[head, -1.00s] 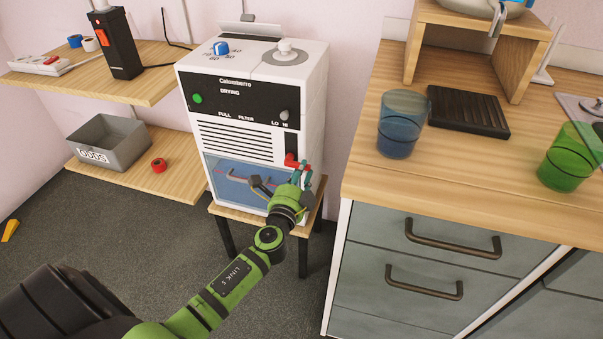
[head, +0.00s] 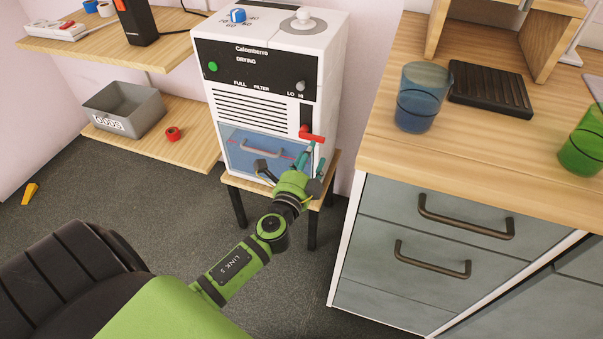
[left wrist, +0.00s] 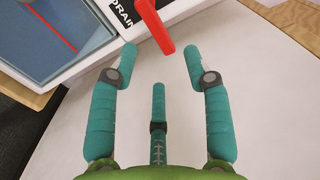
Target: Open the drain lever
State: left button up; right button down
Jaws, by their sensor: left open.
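The red drain lever (head: 312,135) sticks out to the right at the lower right of the front of the white drying machine (head: 331,70). In the left wrist view the red lever (left wrist: 155,25) lies just beyond the gap between the fingertips, beside a partly cut-off DRAIN label (left wrist: 122,12). My left gripper (head: 312,157) is just below the lever in the head view. In the left wrist view its teal fingers (left wrist: 160,58) are spread and empty, apart from the lever. My right gripper is not in view.
The machine stands on a small wooden table (head: 331,178) with dark legs. A wooden counter (head: 390,150) with grey drawers is close on the right, carrying a blue cup (head: 420,98) and a green cup (head: 583,145). Shelves with a grey bin (head: 125,110) are at left.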

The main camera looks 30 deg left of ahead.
pick_arm(q)
jog(key=v, duration=0.7)
jog(key=shift+s, duration=0.25)
jog(key=s+d+f+n+g+h+p, duration=0.1)
jog(key=s+f+n+g+p, duration=0.3)
jog(key=f, duration=0.6)
jog(key=s+d+f+n+g+h+p, duration=0.15)
jog(key=s+f+g+p, duration=0.4)
jog(key=f, duration=0.55)
jog(key=s+d+f+n+g+p, duration=0.1)
jog(key=s+f+n+g+p, duration=0.2)
jog(key=s, duration=1.1)
jog(key=s+d+f+n+g+h+p, duration=0.1)
jog(key=s+f+n+g+p, duration=0.3)
jog(key=s, duration=1)
jog(key=shift+d+f+p, duration=0.65)
jog(key=shift+f+p, duration=0.05)
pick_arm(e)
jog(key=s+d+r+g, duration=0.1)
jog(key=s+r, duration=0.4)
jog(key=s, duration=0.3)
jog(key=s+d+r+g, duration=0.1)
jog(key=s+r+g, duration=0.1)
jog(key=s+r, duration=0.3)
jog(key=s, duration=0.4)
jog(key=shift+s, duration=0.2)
pick_arm(q)
jog(key=shift+s+n+h, duration=0.1)
jog(key=shift+n+h, duration=0.15)
